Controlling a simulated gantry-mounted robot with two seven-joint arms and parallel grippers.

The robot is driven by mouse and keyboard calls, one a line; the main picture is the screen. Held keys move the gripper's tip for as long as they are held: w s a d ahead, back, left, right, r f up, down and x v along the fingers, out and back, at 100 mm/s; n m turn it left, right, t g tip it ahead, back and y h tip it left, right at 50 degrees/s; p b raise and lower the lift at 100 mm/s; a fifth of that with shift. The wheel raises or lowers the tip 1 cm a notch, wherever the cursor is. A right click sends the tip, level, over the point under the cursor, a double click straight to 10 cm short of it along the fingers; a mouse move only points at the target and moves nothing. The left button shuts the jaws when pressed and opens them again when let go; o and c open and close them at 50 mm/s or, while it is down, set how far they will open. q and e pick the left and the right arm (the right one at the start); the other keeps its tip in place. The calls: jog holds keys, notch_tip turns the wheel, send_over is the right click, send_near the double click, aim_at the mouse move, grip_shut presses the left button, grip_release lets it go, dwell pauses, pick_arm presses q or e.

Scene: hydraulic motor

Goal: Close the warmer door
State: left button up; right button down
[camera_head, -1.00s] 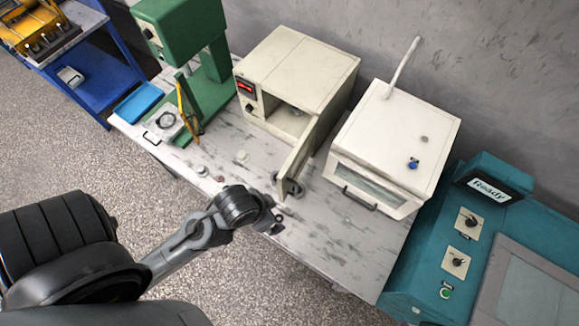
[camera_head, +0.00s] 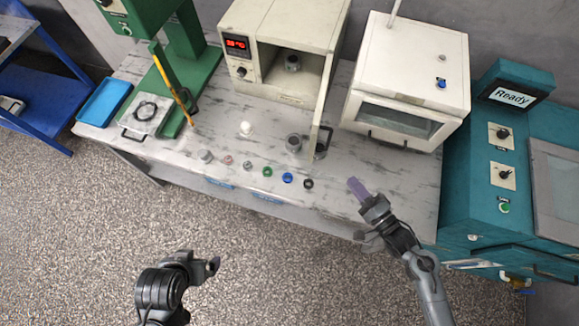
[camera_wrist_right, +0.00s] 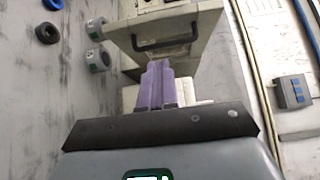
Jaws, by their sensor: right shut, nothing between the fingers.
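The warmer (camera_head: 285,30) is a cream box with a red display and an open front; a small metal part is inside. Its door (camera_head: 319,105) stands open, swung out from the right side, with a dark handle (camera_head: 322,143) near the table. My right gripper (camera_head: 357,187) is shut and empty, to the right of and in front of the door, apart from it in the head view. Its purple fingers (camera_wrist_right: 156,82) are together in the wrist view, below a cream front with a dark handle. My left gripper (camera_head: 214,265) is off the table's front edge; its jaw opening is unclear.
A white box with a window (camera_head: 410,70) stands close to the right of the door. Small rings and a grey cylinder (camera_head: 293,143) lie on the table (camera_head: 225,170) in front of the warmer. A green press (camera_head: 190,50) stands left, a teal console (camera_head: 490,215) right.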

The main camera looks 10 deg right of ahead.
jog(key=a+f+x, duration=0.1)
jog(key=x, duration=1.2)
jog(key=shift+s+a, duration=0.25)
jog(key=shift+a, duration=0.1)
